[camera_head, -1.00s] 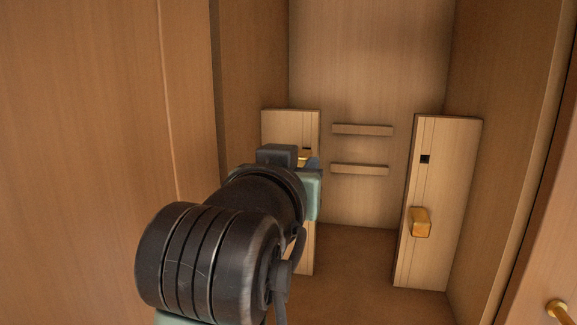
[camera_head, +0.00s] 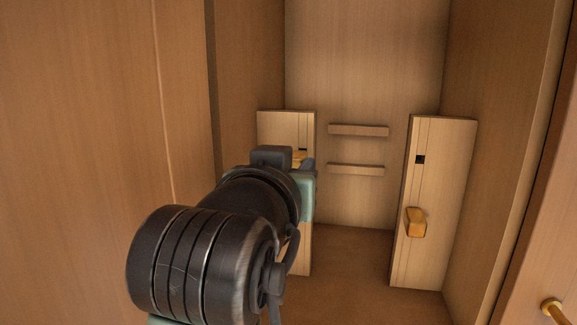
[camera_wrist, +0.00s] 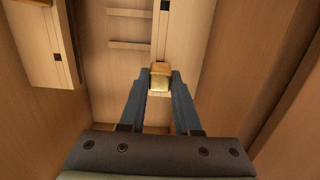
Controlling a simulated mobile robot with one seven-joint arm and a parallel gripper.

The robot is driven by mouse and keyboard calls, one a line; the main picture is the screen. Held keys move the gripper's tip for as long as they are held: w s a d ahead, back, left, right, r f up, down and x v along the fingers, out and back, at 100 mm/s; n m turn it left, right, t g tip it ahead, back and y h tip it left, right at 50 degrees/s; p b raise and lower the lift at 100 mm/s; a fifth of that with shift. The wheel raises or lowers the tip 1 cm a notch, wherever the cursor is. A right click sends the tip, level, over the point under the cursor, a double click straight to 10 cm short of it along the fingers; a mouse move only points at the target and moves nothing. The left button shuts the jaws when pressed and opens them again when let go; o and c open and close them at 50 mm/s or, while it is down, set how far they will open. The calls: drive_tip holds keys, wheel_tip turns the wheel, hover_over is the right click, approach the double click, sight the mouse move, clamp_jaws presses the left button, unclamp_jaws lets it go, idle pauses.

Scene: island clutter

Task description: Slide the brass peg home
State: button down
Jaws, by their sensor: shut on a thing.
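My gripper (camera_wrist: 158,82) is shut on a brass peg (camera_wrist: 161,74), one finger on each side of it in the wrist view. The peg sits at the face of a wooden upright (camera_wrist: 184,35). In the head view this is the left upright (camera_head: 285,125), and only a sliver of the peg (camera_head: 299,157) shows past my gripper. In the wrist view a dark square (camera_wrist: 165,5) lies in the upright's groove, above the peg in the picture. How deep the peg sits is hidden.
The right upright (camera_head: 446,200) has a dark square hole (camera_head: 420,159) and a brass block (camera_head: 416,222) below it. Two wooden slats (camera_head: 358,131) are on the back wall. Cabinet side walls stand close on both sides; the floor (camera_head: 350,260) between the uprights is clear.

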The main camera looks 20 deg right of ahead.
drive_tip(key=shift+x, duration=1.45)
drive_tip(key=c, duration=0.5)
unclamp_jaws()
drive_tip(key=shift+r, duration=0.2)
drive_tip(key=shift+c, duration=0.2)
